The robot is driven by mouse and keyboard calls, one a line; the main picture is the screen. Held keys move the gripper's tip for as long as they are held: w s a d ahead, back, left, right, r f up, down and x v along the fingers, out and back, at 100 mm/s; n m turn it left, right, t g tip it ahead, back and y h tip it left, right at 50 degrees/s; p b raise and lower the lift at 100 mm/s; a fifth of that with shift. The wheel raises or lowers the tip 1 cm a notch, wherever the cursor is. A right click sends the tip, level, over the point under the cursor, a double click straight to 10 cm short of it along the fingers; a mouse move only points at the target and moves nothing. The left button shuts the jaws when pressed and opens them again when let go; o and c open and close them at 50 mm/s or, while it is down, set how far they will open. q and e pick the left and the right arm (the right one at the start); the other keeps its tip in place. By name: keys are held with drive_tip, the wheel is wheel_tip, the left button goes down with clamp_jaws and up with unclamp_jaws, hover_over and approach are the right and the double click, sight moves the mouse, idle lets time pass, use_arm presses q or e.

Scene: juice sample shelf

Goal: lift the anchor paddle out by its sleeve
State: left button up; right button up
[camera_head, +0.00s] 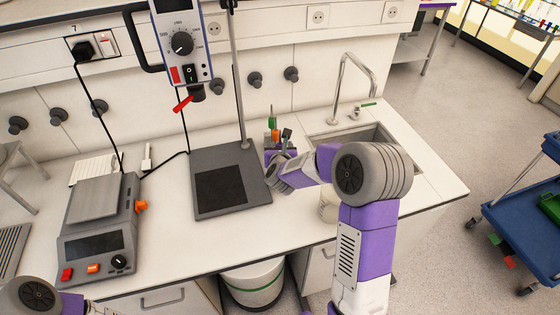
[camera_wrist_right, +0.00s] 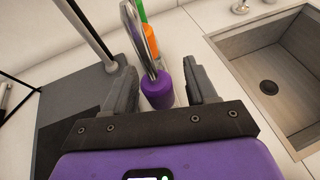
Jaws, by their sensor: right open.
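The anchor paddle (camera_wrist_right: 146,38) shows in the right wrist view as a shiny metal loop above a purple sleeve (camera_wrist_right: 158,93). In the head view its dark upper end (camera_head: 287,133) shows just beyond my right gripper (camera_head: 277,168). In the wrist view my right gripper (camera_wrist_right: 153,75) is open, with one finger on each side of the purple sleeve. Gaps show between the sleeve and both fingers. The lower end of the paddle is hidden. My left gripper is out of view; only part of that arm shows at the bottom left.
An orange-sleeved tool (camera_wrist_right: 152,34) and a green one (camera_wrist_right: 142,10) stand close behind the paddle. A stirrer stand (camera_head: 210,205) with an upright rod is on the left. The sink (camera_head: 388,136) is on the right. A hotplate (camera_head: 97,215) stands further left.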

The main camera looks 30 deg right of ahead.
drive_tip(key=shift+w+d+f, duration=0.1)
drive_tip(key=shift+w+f, duration=0.05)
drive_tip(key=shift+w, duration=0.1)
clamp_jaws()
idle(0.3)
wheel_tip(320, 180, up, 18)
drive_tip(key=p, duration=0.5)
